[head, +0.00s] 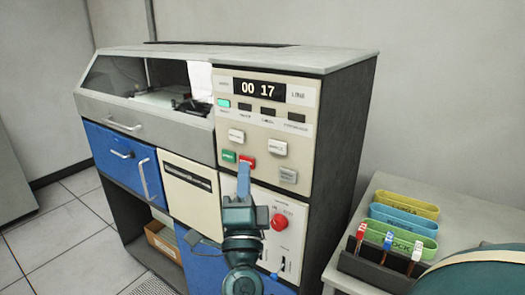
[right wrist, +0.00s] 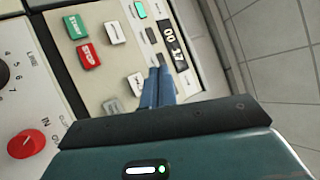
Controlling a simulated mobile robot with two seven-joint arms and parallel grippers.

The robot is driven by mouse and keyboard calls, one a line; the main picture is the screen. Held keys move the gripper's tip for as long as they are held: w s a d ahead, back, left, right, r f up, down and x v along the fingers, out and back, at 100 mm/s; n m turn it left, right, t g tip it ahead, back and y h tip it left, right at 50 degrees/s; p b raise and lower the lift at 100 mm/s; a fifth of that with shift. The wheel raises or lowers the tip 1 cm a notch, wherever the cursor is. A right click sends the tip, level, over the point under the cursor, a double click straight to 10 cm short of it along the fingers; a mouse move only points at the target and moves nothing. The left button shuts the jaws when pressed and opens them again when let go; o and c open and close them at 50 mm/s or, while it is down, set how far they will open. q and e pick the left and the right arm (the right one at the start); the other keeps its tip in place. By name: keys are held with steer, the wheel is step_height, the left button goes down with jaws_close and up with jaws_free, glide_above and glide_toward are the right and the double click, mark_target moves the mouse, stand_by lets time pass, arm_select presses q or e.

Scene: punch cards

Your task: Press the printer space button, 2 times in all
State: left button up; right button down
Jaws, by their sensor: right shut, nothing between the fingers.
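The control panel (head: 265,125) of the grey and blue machine carries two white buttons (head: 236,136), (head: 277,147), a green button (head: 228,156), a red button (head: 247,161) and a grey button (head: 288,175). The labels on the white and grey buttons are too small to read, so I cannot tell which is printer space. My right gripper (head: 243,168) is shut and empty, its blue fingertips just below the red button in the head view. In the right wrist view the fingers (right wrist: 159,70) point at the panel beside a white button (right wrist: 136,83). Contact cannot be told.
A red knob (head: 280,222) sits on the lower panel. A side table on the right holds yellow, blue and green trays (head: 402,237) and a dark rack (head: 375,265) with several stamps.

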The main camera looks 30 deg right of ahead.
mark_target(277, 147)
arm_select(q)
steer(key=shift+w+r, duration=0.1)
steer(key=shift+w, duration=0.05)
arm_select(e)
steer(key=shift+d, duration=0.1)
steer(key=shift+w+d, duration=0.1)
steer(key=shift+d, duration=0.05)
steer(key=w+d, duration=0.1)
steer(key=d, duration=0.1)
steer(key=w+d, duration=0.1)
steer(key=d, duration=0.2)
steer(key=w+d, duration=0.1)
steer(key=d, duration=0.1)
steer(key=shift+w+d, duration=0.1)
steer(key=shift+d, duration=0.3)
arm_select(q)
steer(key=shift+f, duration=0.2)
steer(key=shift+d+r, duration=0.1)
steer(key=shift+r, duration=0.1)
stand_by(0.7)
arm_select(e)
steer(key=shift+d, duration=0.1)
stand_by(0.5)
steer(key=shift+w+d, duration=0.15)
steer(key=shift+d, duration=0.15)
